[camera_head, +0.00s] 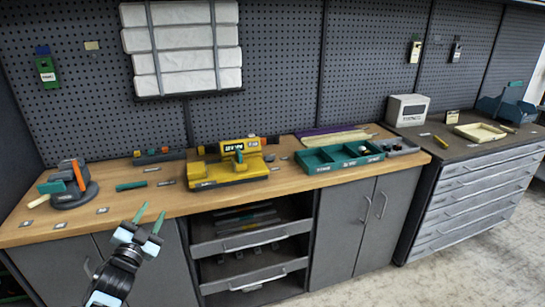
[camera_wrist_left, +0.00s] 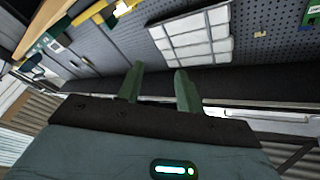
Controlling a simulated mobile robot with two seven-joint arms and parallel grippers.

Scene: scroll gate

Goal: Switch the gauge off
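No thing in view is clearly labelled as the gauge. A yellow device (camera_head: 227,166) with a small dark display and a green part on top sits on the wooden bench, left of the green tray. A light grey box (camera_head: 407,110) with a dark front panel stands on the cabinet at the right; I cannot tell which is the gauge. My left gripper (camera_head: 150,217) is in front of the bench's front edge at the left, fingers apart and empty. Its spread green fingers (camera_wrist_left: 158,75) also show in the left wrist view. My right gripper is out of view.
A grey-and-orange rotary fixture (camera_head: 70,188) stands at the bench's left end. A green compartment tray (camera_head: 340,157) lies right of the yellow device. A green bar (camera_head: 131,185) lies on the bench. Open shelves (camera_head: 250,250) are below. Small tags hang on the pegboard (camera_head: 280,60).

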